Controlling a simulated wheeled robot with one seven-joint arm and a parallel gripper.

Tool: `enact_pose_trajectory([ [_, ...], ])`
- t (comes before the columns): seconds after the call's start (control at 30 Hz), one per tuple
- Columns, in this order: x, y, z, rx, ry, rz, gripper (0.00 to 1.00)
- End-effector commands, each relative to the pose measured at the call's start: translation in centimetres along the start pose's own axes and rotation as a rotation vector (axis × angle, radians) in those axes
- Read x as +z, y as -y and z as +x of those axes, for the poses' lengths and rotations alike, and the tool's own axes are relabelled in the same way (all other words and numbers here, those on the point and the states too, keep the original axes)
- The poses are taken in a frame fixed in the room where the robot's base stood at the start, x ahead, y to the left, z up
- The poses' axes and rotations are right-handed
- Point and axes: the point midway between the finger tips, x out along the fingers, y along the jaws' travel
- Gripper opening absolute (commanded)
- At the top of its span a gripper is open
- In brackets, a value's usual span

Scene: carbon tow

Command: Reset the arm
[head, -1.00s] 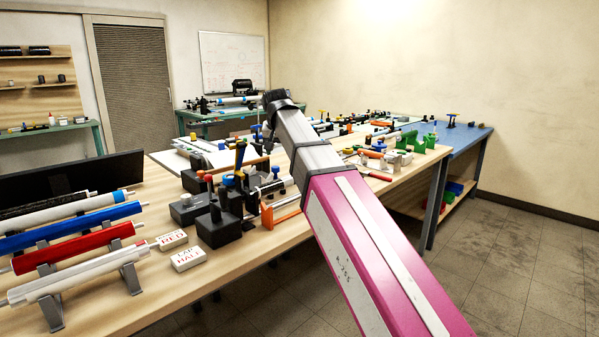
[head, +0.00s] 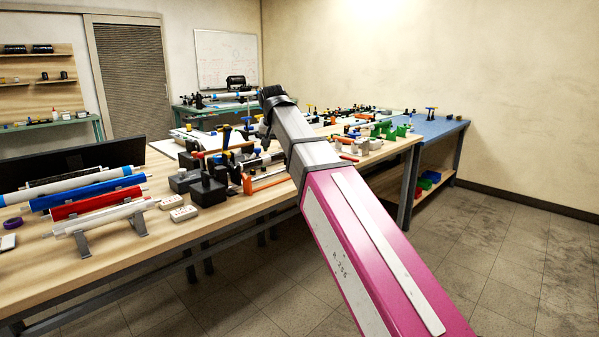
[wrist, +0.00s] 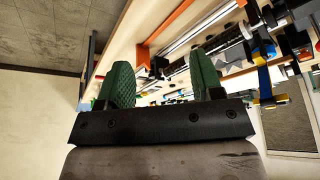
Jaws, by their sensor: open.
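My gripper (wrist: 162,88) shows in the wrist view as two green, textured fingers standing wide apart on a dark mount. It is open, with nothing between the fingers. In the head view my magenta and grey arm (head: 345,215) reaches up from the lower right, and its dark end covers part of the bench. The gripper fingers are not clear there.
A wooden workbench (head: 110,262) bears a rack with white, blue and red tubes (head: 95,203), black blocks (head: 207,190) and an orange frame (head: 262,182). A blue-topped bench (head: 440,128) stands behind at right. The floor (head: 500,250) at right is clear.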

Motion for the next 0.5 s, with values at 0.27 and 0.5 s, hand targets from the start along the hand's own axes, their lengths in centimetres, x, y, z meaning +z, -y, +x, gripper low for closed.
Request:
enact_pose_trajectory([
  [0.27, 0.6, -0.9, 1.9, 0.004, 0.012, -0.002, 0.60],
  [0.5, 1.6, -2.4, 4.7, 0.012, 0.033, -0.007, 0.60],
])
